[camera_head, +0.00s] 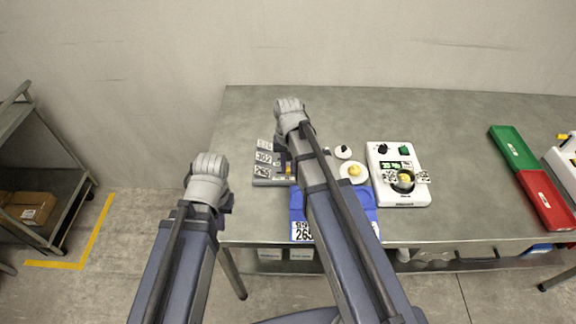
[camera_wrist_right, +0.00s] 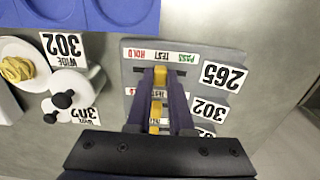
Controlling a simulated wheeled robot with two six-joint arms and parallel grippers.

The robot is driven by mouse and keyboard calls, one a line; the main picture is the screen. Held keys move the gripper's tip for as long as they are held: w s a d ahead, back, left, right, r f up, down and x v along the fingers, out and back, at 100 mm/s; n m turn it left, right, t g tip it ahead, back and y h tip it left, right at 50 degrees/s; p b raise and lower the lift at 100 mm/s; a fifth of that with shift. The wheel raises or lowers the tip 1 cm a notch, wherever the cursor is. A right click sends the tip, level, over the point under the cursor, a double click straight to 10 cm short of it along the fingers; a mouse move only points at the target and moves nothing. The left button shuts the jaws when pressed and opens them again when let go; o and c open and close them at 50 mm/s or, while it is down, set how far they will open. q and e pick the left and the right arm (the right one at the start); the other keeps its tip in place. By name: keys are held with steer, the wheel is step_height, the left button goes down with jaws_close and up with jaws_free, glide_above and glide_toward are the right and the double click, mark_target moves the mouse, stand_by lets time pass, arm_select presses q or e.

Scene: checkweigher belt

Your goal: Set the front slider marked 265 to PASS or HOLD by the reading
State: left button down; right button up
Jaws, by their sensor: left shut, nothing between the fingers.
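The slider panel (camera_head: 274,182) lies on the table's left part, partly hidden by my right arm. In the right wrist view its nearest-edge row has the label 265 (camera_wrist_right: 222,76), with HOLD, TEST and PASS printed along it. The row's yellow slider knob (camera_wrist_right: 160,75) is at TEST, in the middle. My right gripper (camera_wrist_right: 160,78) has one finger on each side of this knob, closely around it. My left gripper (camera_head: 228,207) is shut and empty, in front of the table's left edge. The white weigher (camera_head: 382,190) has a green display (camera_head: 397,165), too small to read.
A blue tray (camera_head: 370,216) lies right of the panel, partly behind my right arm. A white disc (camera_head: 363,180) with a yellow piece and a black-knobbed piece (camera_head: 343,152) stand near it. Green (camera_head: 512,146) and red (camera_head: 546,200) bins are at the right. The back of the table is clear.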

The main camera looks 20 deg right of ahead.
jaws_close()
stand_by(0.8)
steer(key=shift+s+d, duration=0.2)
steer(key=shift+d, duration=0.45)
steer(key=shift+s+d, duration=0.2)
steer(key=shift+d, duration=0.4)
arm_select(q)
steer(key=shift+a, duration=0.1)
arm_select(e)
steer(key=shift+o, duration=0.7)
jaws_free()
steer(key=o, duration=0.4)
steer(key=shift+d, duration=0.1)
steer(key=shift+o, duration=0.3)
steer(key=shift+r, duration=0.1)
